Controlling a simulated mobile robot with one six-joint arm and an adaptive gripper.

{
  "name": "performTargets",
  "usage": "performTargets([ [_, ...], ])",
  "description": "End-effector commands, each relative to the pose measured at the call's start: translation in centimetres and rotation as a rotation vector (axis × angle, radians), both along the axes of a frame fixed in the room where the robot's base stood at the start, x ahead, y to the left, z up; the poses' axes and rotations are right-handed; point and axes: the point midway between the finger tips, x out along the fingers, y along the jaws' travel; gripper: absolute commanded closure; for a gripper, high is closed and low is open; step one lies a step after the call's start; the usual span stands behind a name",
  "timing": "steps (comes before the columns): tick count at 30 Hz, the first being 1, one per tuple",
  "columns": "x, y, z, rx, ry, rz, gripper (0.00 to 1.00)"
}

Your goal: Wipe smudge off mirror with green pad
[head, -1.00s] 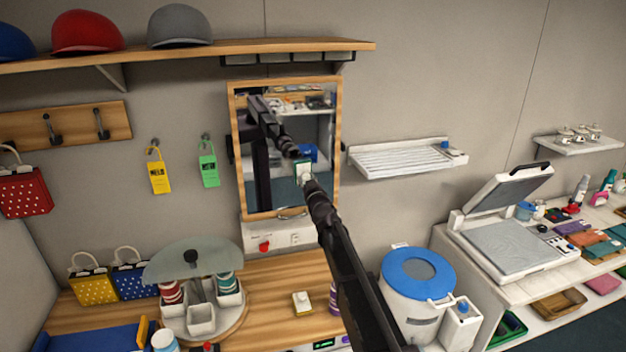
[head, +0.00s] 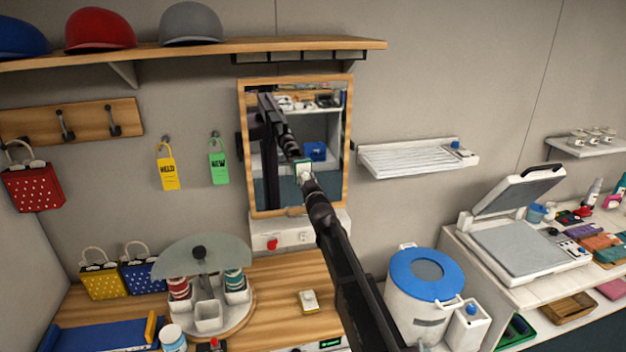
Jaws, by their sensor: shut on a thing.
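The mirror (head: 328,125) hangs on the wall in a wooden frame, under the shelf. It reflects my dark arm and the shelves opposite. My gripper (head: 305,176) is in front of the mirror's lower middle part, shut on a small pad with a white back and a green edge (head: 303,165). The pad is at or very close to the glass; I cannot tell whether it touches. No smudge can be made out on the glass; the pad and gripper cover part of it.
A wooden shelf (head: 200,56) with caps runs above the mirror. A wooden bench (head: 275,285) below holds a spool carousel (head: 205,285) and a small white-and-yellow block (head: 308,301). A blue-lidded bucket (head: 425,275) stands right of my arm. A white slatted rack (head: 415,157) is right of the mirror.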

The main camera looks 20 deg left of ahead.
Motion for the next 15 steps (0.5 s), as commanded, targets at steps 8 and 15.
performTargets([
  [8, -0.52, 0.91, -0.02, -0.001, 0.001, 0.0, 0.95],
  [15, -0.53, 0.92, -0.01, -0.001, 0.001, 0.0, 0.95],
])
